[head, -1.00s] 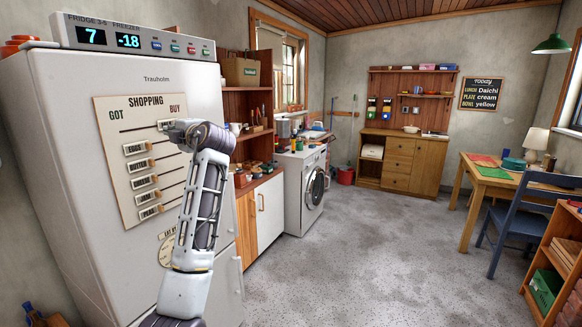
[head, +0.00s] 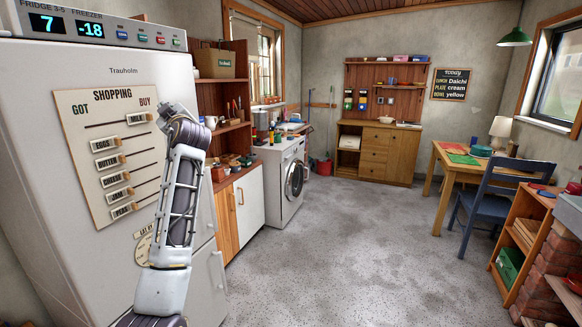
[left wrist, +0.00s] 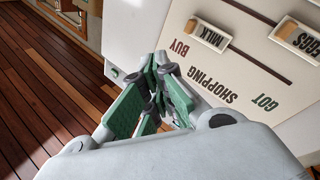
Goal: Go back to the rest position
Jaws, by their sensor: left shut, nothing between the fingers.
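My left gripper (left wrist: 156,92) shows in the left wrist view, its green-padded fingers shut with nothing between them. In the head view my left arm rises in front of the fridge (head: 130,72), and its wrist end partly covers the right side of the shopping board (head: 85,150). The fingers are not clear there. The milk slider (head: 137,118) sits toward the BUY side and also shows in the left wrist view (left wrist: 205,36). The eggs slider (head: 105,145) and the other sliders below it sit toward GOT. My right gripper is not in view.
A wooden cabinet (head: 228,218) and a washing machine (head: 285,183) stand past the fridge. A desk (head: 447,168) with a blue chair (head: 486,198) stands at the right, near a low shelf (head: 512,240). The grey floor (head: 340,250) between is clear.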

